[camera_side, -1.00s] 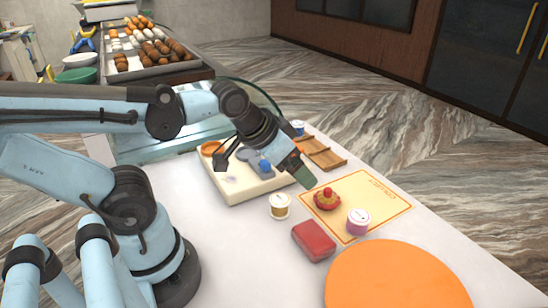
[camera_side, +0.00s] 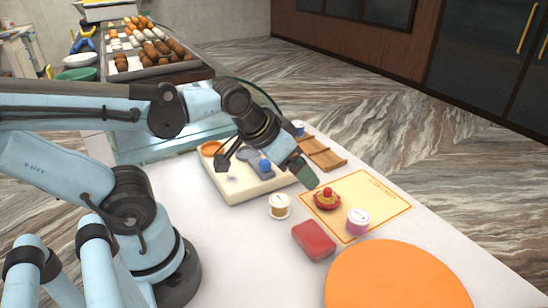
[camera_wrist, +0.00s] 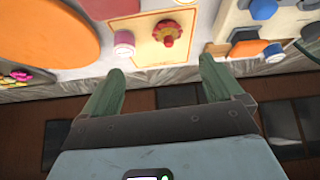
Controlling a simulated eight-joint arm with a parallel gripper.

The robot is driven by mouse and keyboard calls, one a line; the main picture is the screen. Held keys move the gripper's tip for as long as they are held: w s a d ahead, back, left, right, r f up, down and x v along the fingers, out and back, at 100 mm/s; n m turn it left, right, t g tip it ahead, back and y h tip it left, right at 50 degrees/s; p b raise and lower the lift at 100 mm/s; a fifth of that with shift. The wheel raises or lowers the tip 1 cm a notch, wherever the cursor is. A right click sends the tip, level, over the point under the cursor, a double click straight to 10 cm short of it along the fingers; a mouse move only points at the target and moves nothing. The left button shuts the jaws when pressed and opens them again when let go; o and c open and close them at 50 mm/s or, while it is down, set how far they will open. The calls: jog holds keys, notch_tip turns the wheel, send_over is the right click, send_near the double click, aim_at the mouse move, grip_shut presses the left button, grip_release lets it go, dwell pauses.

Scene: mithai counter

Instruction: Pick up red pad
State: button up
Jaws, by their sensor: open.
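The red pad (camera_side: 314,240) is a rounded red block lying flat on the white counter, left of the orange round board in the side view. In the wrist view, the red pad (camera_wrist: 110,7) shows at the top edge, partly cut off. My gripper (camera_side: 308,180) is above the counter near the far left edge of the yellow mat, well away from the pad. In the wrist view, its two green fingers (camera_wrist: 160,66) are spread apart with nothing between them.
The orange round board (camera_side: 398,281) fills the near right. A yellow mat (camera_side: 390,203) bears a red decorated piece (camera_side: 327,199) and a pink jar (camera_side: 358,222). A white jar (camera_side: 280,206) stands beside the pad. A cream tray (camera_side: 243,190) is behind.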

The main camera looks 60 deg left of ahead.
jog(key=d+n+g, duration=0.2)
jog(key=n, duration=0.3)
jog(key=n+g, duration=0.5)
jog(key=n, duration=0.7)
send_near(314, 235)
jog(key=shift+f, duration=4.6)
jog(key=c, duration=1.2)
jog(key=shift+c, duration=0.2)
jog(key=shift+r, duration=0.1)
